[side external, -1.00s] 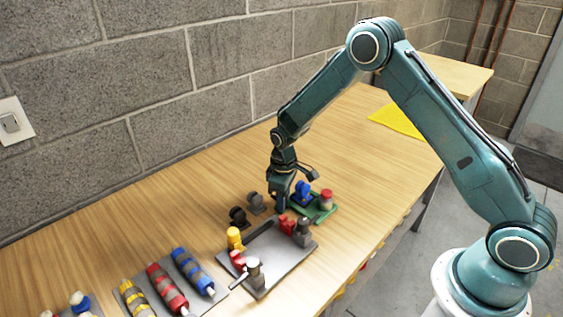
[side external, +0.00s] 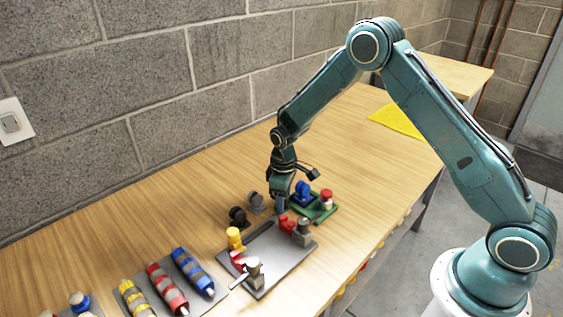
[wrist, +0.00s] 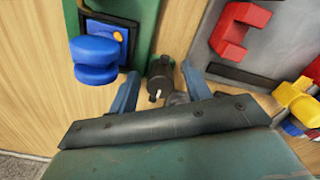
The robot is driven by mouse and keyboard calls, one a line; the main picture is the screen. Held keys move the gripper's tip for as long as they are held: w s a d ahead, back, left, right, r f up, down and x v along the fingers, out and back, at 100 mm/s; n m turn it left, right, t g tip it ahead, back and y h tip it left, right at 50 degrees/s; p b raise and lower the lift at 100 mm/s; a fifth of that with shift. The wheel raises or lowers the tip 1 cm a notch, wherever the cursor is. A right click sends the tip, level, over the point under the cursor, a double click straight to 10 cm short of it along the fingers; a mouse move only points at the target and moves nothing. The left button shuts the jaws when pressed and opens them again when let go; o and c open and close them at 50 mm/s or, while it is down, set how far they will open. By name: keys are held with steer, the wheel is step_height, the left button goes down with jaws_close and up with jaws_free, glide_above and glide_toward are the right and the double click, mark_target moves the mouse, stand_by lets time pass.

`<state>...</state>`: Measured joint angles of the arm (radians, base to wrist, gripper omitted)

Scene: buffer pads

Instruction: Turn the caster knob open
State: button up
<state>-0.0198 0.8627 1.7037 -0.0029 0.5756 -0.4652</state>
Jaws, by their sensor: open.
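My gripper (side external: 280,204) points down between the green plate (side external: 322,215) and the grey plate (side external: 283,268). In the wrist view its two blue fingers (wrist: 160,86) are apart. A dark round knob (wrist: 158,70) with a small white mark shows between them, with no clear contact. A darker grey part lies partly hidden beside it. A blue knob-like part (wrist: 95,50) on the green plate is left of the fingers; it also shows in the side view (side external: 302,190). I cannot tell for certain which of these is the caster knob.
A black caster-like part (side external: 238,216) and a grey one (side external: 255,203) stand on the table left of my gripper. The grey plate carries red clamps, a yellow part (side external: 234,238) and a metal lever (side external: 253,270). The table toward the wall is clear.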

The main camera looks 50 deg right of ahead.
steer(key=shift+m, duration=0.4)
steer(key=m, duration=0.8)
steer(key=shift+s+a+f+m, duration=0.1)
steer(key=shift+m, duration=0.2)
steer(key=m, duration=0.3)
steer(key=shift+m, duration=0.3)
steer(key=m, duration=0.5)
step_height(320, 180, up, 14)
steer(key=s+r+n+t, duration=0.2)
steer(key=s+r+n, duration=0.3)
steer(key=s+r, duration=0.6)
steer(key=shift+s+d+r, duration=0.35)
steer(key=shift+s+r, duration=0.05)
steer(key=shift+r, duration=1.4)
